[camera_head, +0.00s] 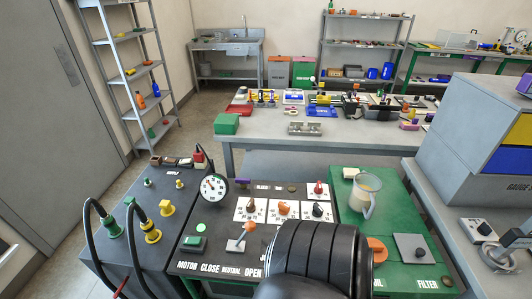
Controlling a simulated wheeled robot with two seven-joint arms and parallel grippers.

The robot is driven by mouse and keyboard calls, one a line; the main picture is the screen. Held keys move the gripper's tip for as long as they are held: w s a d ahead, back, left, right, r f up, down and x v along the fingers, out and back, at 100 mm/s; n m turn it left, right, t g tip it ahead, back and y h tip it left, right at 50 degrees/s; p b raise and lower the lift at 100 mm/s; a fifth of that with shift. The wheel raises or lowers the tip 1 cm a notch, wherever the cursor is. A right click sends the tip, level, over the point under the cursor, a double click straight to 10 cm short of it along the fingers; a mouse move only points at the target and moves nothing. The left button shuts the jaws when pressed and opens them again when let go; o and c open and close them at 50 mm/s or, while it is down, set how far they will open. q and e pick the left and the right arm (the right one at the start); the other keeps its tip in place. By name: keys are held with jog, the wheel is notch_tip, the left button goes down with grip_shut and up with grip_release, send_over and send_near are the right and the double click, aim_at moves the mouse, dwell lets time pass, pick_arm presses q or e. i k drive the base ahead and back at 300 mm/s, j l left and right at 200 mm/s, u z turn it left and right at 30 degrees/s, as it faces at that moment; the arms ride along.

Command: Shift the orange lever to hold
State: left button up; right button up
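A lever with an orange ball knob (249,228) stands on the dark control panel (203,222), leaning right from its pale base plate. The labels CLOSE, NEUTRAL and OPEN run along the panel's front edge below it. An orange rotary knob (285,208) sits on a white card farther back on the panel, between similar dark knobs. I see no readable hold label; the small card print is too fine to read. A large black ribbed body, which I cannot identify for sure, covers the panel's right front. Neither of my grippers can be made out.
A round gauge (214,188) stands at the panel's back left. Black hoses with green (112,229) and yellow fittings rise at the left. A clear jug (364,194) stands on the green top (398,217) at right. A grey cabinet (466,135) stands farther right.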

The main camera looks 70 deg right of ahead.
aim_at(250, 226)
jog(key=z, duration=1.95)
